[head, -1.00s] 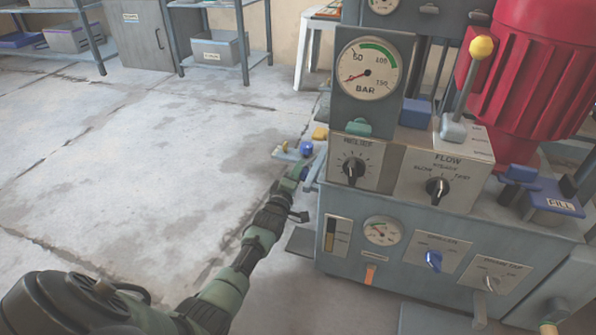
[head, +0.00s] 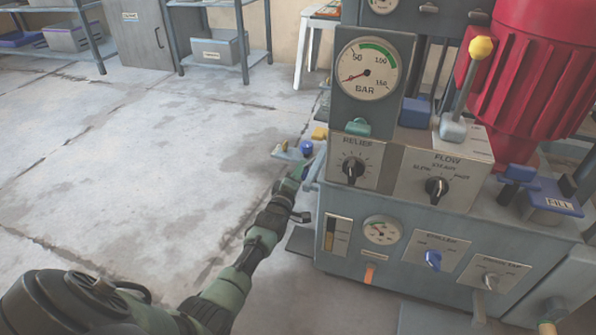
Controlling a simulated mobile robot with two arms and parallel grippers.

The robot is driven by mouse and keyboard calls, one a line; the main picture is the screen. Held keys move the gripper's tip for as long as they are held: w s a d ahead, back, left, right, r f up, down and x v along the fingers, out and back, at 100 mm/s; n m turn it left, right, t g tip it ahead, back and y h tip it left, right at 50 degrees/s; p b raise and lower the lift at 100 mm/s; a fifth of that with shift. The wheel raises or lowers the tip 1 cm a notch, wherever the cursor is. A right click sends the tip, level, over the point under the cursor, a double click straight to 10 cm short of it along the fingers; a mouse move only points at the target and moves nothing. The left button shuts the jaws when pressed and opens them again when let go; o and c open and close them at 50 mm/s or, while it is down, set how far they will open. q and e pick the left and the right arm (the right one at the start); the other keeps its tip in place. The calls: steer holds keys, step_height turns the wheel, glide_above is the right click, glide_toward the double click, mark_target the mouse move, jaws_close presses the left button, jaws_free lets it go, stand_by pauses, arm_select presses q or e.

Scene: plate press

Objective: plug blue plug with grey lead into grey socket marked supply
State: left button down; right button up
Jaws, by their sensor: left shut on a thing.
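My left gripper (head: 300,172) reaches up from the lower left to the left side of the press. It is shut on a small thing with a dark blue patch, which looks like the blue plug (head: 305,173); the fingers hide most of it. A grey lead cannot be made out. Just beyond the fingertips a pale ledge (head: 287,154) carries a round blue piece (head: 307,148) and a small yellow piece. I cannot tell which part here is the grey socket marked supply; no such label is readable. My right gripper is not in view.
The press's grey cabinet (head: 340,255), with dials and knobs, stands close to the right of my left arm. A yellow block (head: 320,134) is beside the gauge panel. A red ribbed motor (head: 535,85) is at upper right. The concrete floor to the left is clear.

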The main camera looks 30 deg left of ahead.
arm_select(q)
steer(key=shift+w+d+f, duration=0.2)
steer(key=shift+d, duration=0.45)
steer(key=shift+w+d+f, duration=0.15)
steer(key=shift+d, duration=0.5)
